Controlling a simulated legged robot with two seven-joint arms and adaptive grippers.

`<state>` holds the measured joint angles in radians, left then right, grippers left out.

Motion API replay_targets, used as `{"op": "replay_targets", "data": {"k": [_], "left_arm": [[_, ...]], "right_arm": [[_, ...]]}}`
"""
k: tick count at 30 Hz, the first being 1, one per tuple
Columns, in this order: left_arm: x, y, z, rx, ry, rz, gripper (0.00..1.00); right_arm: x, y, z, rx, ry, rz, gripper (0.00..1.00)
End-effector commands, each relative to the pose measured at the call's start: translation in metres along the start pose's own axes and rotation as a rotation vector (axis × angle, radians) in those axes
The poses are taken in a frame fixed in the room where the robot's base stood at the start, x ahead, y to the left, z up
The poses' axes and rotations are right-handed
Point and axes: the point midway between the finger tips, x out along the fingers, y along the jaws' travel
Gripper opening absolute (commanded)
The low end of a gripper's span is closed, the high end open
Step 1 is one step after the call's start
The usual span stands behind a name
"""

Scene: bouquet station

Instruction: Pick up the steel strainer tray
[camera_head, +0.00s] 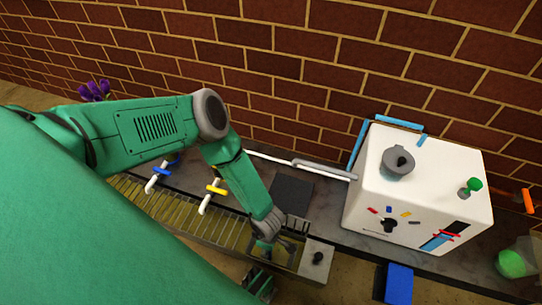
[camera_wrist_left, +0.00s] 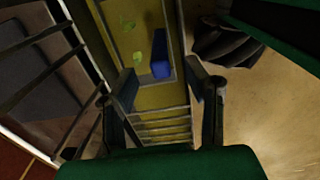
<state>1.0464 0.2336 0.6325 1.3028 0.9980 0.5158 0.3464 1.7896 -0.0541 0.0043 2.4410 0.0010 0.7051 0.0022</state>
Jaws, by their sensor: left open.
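A narrow metal trough (camera_head: 170,213) with cross bars runs along the front of the counter. At its right end is a tray-like section, probably the steel strainer tray (camera_head: 287,262), partly hidden by my left gripper. In the left wrist view a tray-like floor (camera_wrist_left: 133,62) holds green leaf pieces and a blue block (camera_wrist_left: 160,68). My left gripper (camera_head: 268,250) points down over this section. Its open fingers (camera_wrist_left: 163,92) appear on either side of it, with nothing visibly held. A dark, green-edged part (camera_head: 260,283), probably my right gripper, is low in the head view; its jaws are unclear.
A white box (camera_head: 415,190) with a grey round top piece stands to the right. A grey block (camera_head: 317,258) with a black knob adjoins the trough. White pipes with blue (camera_head: 162,171) and yellow (camera_head: 216,190) bands stand behind the trough. A brick wall closes the back.

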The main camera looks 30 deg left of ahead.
Motion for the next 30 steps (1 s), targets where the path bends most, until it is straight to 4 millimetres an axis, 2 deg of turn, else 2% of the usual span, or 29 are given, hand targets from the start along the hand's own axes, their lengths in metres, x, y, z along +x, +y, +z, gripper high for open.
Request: {"op": "replay_targets", "data": {"k": [1, 4, 12, 14, 15, 16, 26, 30], "left_arm": [[0.014, -0.001, -0.001, -0.001, 0.001, 0.0, 0.41], [0.027, -0.001, 0.0, -0.001, 0.004, 0.001, 0.41], [0.027, 0.0, 0.001, 0.001, 0.005, 0.002, 0.41], [0.027, 0.0, 0.001, 0.001, 0.004, 0.002, 0.2], [0.028, 0.0, 0.001, 0.001, 0.003, 0.001, 0.06], [0.028, 0.0, 0.001, 0.001, 0.003, 0.001, 0.0], [0.028, 0.0, -0.001, 0.0, 0.006, 0.001, 0.0], [0.022, 0.0, -0.001, 0.0, 0.006, 0.002, 0.0]], "right_arm": [[0.011, 0.0, 0.001, -0.001, 0.0, 0.0, 0.0], [0.018, -0.001, 0.001, -0.001, 0.0, -0.001, 0.0], [0.018, 0.0, 0.001, -0.001, 0.0, 0.0, 0.0], [0.018, 0.0, 0.001, 0.0, 0.0, 0.0, 0.0], [0.018, 0.0, 0.001, 0.0, 0.0, 0.0, 0.0], [0.018, 0.0, 0.001, 0.0, 0.0, 0.0, 0.0], [0.017, 0.0, 0.001, -0.001, 0.0, 0.0, 0.0], [0.013, 0.0, 0.001, -0.001, 0.0, 0.0, 0.0]]}}
